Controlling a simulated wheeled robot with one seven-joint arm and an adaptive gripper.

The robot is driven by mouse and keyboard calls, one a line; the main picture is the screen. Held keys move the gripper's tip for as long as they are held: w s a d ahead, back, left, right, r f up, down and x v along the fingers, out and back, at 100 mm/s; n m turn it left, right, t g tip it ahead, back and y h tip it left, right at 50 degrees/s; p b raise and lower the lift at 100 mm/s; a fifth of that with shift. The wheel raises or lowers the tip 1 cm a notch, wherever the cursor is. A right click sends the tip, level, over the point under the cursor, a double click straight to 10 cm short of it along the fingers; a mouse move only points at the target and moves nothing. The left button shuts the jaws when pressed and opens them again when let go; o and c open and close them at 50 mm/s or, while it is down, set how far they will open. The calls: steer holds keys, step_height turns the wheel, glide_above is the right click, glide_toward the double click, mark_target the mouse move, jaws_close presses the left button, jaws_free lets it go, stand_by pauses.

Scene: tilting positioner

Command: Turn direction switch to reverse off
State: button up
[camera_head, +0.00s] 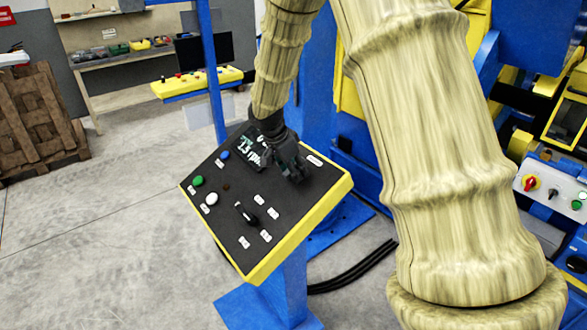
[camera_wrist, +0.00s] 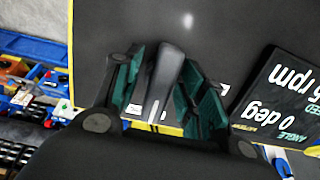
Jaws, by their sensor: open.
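A black control panel (camera_head: 225,232) with a yellow rim sits tilted on a blue post in the head view. My gripper (camera_head: 293,170) is low over its upper right part, beside the display. In the wrist view my gripper (camera_wrist: 163,68) is open, with a green-lined finger on each side of a dark switch lever (camera_wrist: 164,82). I cannot tell whether the fingers touch the lever. My gripper hides this switch in the head view. A second black rotary switch (camera_head: 246,213) with small white labels is nearer the panel's front. The labels are too small to read.
The display (camera_wrist: 285,100) shows rpm and deg upside down, close to my right finger. Green (camera_head: 197,181), white (camera_head: 211,199) and blue (camera_head: 224,155) buttons lie on the panel's left. Blue and yellow machinery stands behind. Open floor lies left.

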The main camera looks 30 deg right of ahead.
steer(key=c, duration=0.8)
steer(key=shift+n, duration=0.3)
steer(key=n, duration=0.3)
steer(key=shift+n, duration=0.3)
steer(key=n+p, duration=0.1)
steer(key=n, duration=0.3)
steer(key=shift+r+g, duration=0.1)
steer(key=shift+g, duration=0.3)
steer(key=n+p, duration=0.1)
steer(key=n, duration=0.3)
steer(key=shift+s+d+n+h, duration=0.1)
steer(key=shift+n+h, duration=0.2)
steer(key=shift+n, duration=0.1)
steer(key=shift+n+p, duration=0.65)
steer(key=shift+n, duration=1.65)
steer(key=shift+d+h, duration=0.1)
steer(key=shift+h, duration=0.2)
